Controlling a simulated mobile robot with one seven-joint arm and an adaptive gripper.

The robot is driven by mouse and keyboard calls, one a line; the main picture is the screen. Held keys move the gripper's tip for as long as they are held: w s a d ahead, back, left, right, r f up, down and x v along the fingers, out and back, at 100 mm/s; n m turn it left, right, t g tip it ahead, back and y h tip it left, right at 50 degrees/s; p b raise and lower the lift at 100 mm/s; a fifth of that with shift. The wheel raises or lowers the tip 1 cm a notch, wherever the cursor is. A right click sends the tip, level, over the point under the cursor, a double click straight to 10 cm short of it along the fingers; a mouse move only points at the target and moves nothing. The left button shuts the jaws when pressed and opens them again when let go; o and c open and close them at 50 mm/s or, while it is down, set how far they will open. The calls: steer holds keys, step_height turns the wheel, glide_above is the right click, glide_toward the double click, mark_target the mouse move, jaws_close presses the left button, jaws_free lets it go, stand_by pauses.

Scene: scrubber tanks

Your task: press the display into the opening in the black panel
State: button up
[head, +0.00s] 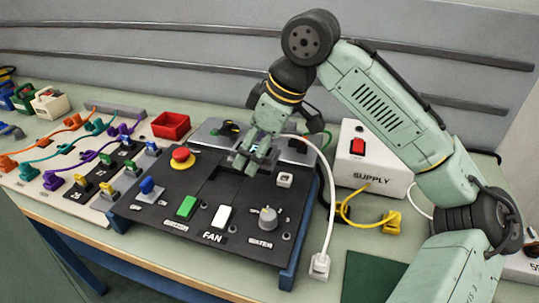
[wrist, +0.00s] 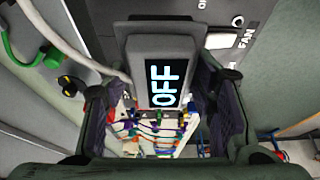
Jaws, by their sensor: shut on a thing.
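The display (wrist: 166,75) is a dark grey block with a lit screen reading OFF, seen close up in the wrist view. My gripper (wrist: 165,100) is shut on it, with one finger on each side. In the head view my gripper (head: 246,162) is over the back part of the black panel (head: 200,210), and its fingers mostly hide the display. The panel's edge also shows behind the display in the wrist view (wrist: 225,22). The opening is not clearly visible; my gripper covers that area. I cannot tell whether the display touches the panel.
The panel carries a red button (head: 182,156), a green switch (head: 187,207), a white switch (head: 221,216) and a grey knob (head: 268,219). A white cable (head: 330,200) arcs from behind my gripper to a plug at the right. A SUPPLY box (head: 372,172) and red tray (head: 170,124) stand nearby.

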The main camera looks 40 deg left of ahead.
steer(key=a, duration=0.6)
steer(key=shift+a, duration=0.25)
stand_by(0.9)
steer(key=shift+a, duration=0.95)
steer(key=shift+f+b, duration=1.85)
steer(key=shift+f, duration=2.05)
steer(key=shift+p, duration=0.7)
steer(key=shift+f, duration=0.25)
